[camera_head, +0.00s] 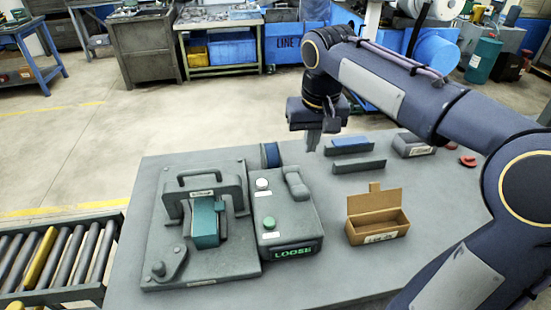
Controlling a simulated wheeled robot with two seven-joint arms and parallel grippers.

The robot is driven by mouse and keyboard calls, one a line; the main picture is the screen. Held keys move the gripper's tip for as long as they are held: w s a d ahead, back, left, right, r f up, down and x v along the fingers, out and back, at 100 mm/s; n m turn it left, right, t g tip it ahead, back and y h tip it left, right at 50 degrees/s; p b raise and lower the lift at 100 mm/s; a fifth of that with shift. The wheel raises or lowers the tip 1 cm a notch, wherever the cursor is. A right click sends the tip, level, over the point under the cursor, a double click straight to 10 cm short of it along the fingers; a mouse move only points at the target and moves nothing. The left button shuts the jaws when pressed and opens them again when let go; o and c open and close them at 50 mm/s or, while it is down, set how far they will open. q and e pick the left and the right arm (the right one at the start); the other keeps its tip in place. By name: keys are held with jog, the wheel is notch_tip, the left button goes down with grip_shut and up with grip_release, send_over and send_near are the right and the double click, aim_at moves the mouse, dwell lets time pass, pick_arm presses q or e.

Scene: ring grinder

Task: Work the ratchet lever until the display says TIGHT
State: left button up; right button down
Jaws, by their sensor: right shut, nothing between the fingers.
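The ratchet lever (169,266) looks to be the short crank with a round knob at the front left corner of the grey fixture plate (225,268). A teal block (206,222) sits under the fixture's arched frame. The display (294,252) on the front of the grey control box (287,215) shows green letters that read LOOSE. My right gripper (313,146) points down, shut and empty, above the back of the table, behind and right of the control box. It is well apart from the lever. My left gripper is not in view.
An open cardboard box (378,222) stands right of the control box. Behind it are a slotted holder with a blue piece (350,145), a grey bin (412,146) and red rings (467,160). A roller conveyor (62,258) adjoins the table's left side. My right arm covers the table's right side.

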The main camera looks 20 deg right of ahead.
jog(key=shift+w+a+r, duration=0.2)
jog(key=shift+w+r, duration=0.05)
jog(key=shift+w, duration=0.35)
send_over(301, 190)
jog(key=f, duration=0.9)
jog(key=shift+w+d+f, duration=0.1)
jog(key=shift+w+f, duration=0.15)
jog(key=shift+f, duration=0.1)
jog(key=shift+s+f+p, duration=0.15)
jog(key=shift+s+f, duration=0.1)
jog(key=shift+f, duration=0.8)
jog(key=shift+s+f+p, duration=0.15)
jog(key=shift+s+f, duration=0.1)
jog(key=shift+f, duration=0.75)
